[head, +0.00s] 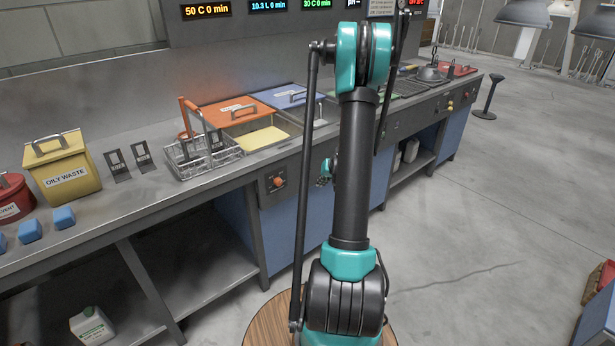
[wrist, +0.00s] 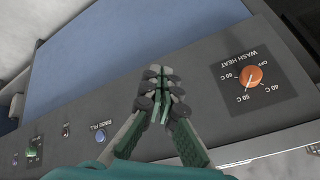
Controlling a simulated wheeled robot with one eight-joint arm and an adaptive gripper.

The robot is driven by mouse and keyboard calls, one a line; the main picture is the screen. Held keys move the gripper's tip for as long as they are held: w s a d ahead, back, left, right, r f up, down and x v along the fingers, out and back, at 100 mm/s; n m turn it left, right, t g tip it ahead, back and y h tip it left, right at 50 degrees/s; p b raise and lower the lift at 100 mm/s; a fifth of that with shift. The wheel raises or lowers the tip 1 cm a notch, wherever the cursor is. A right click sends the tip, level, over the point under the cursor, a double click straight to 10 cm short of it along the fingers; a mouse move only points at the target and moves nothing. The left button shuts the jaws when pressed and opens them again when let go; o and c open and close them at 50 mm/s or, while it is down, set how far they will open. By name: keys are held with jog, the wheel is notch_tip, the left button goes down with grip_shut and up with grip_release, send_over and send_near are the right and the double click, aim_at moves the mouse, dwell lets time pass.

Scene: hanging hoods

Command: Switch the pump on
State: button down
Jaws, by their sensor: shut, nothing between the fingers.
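No label reading pump is legible, so I cannot tell which control is the pump's. In the wrist view, a dark control panel (wrist: 205,95) crosses the picture. It carries an orange WASH HEAT knob (wrist: 251,76) at the right, pointing near 50 C. My gripper (wrist: 160,78) is shut and empty in front of the panel, between the knob and the RINSE FILL button. In the head view my arm hides most of it.
The bench holds an orange-lidded tank (head: 235,112), a blue-lidded tank (head: 290,96), a wire basket (head: 203,158) and a yellow oily waste bin (head: 62,168). An orange knob (head: 277,182) shows on the bench front. Open floor (head: 490,220) lies to the right.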

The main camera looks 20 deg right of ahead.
aim_at(306, 171)
jog(key=d+f, duration=0.1)
jog(key=w+d+f, duration=0.1)
jog(key=d, duration=0.1)
jog(key=shift+w+f, duration=0.15)
jog(key=shift+f, duration=0.1)
jog(key=shift+w+a+f, duration=0.15)
jog(key=shift+w+a, duration=0.35)
jog(key=shift+w, duration=0.85)
jog(key=shift+w+a+f, duration=0.2)
jog(key=shift+w+a, duration=0.35)
jog(key=shift+w, duration=0.85)
jog(key=shift+w+a+f, duration=0.15)
jog(key=shift+w+a, duration=0.35)
jog(key=shift+w, duration=0.85)
jog(key=shift+w, duration=0.15)
jog(key=shift+w+a, duration=0.15)
jog(key=shift+w, duration=0.1)
jog(key=shift+w+f, duration=0.1)
jog(key=shift+w, duration=0.15)
jog(key=shift+s, duration=0.1)
jog(key=shift+s, duration=0.55)
jog(key=shift+s+d, duration=0.1)
jog(key=shift+d, duration=0.1)
